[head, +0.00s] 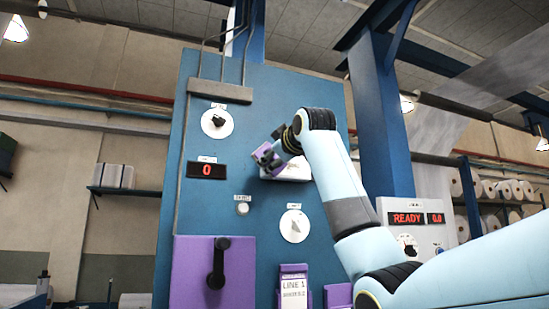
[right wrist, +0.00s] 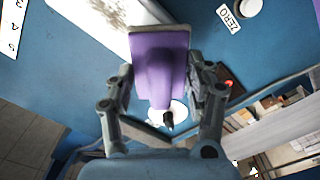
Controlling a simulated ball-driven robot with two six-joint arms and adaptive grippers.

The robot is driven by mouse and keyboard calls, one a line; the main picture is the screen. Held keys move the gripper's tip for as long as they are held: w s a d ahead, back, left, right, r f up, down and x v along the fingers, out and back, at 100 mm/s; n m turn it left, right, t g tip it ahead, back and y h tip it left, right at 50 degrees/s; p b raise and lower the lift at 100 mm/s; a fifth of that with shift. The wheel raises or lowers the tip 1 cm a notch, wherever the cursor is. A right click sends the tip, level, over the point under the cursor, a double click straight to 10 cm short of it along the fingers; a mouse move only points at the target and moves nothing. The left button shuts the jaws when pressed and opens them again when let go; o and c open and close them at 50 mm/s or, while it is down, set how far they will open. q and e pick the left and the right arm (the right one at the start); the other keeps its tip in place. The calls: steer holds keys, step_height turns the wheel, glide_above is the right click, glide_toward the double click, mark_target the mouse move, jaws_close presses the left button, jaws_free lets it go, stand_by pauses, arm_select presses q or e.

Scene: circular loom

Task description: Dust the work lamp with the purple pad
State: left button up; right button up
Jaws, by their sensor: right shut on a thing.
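The purple pad (head: 264,154) is in my right gripper (head: 277,147), in front of the blue panel. In the right wrist view the purple pad (right wrist: 160,50) stands between the two fingers of the right gripper (right wrist: 162,85), which are shut on its sides. A white, box-like thing, apparently the work lamp (head: 295,171), sticks out from the panel just below and right of the pad, partly hidden by my gripper and arm. Its bright white face (right wrist: 98,22) shows at the top left of the wrist view, beside the pad. I cannot tell whether they touch. My left gripper is not in view.
The blue panel (head: 260,100) carries an upper dial (head: 217,124), a red "0" display (head: 207,170), a small button (head: 243,208) and a lower dial (head: 294,226). A purple plate with a black crank handle (head: 217,262) is at lower left. A READY display (head: 407,218) is at right.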

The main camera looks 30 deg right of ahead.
steer(key=shift+p+x, duration=0.8)
steer(key=shift+x, duration=0.15)
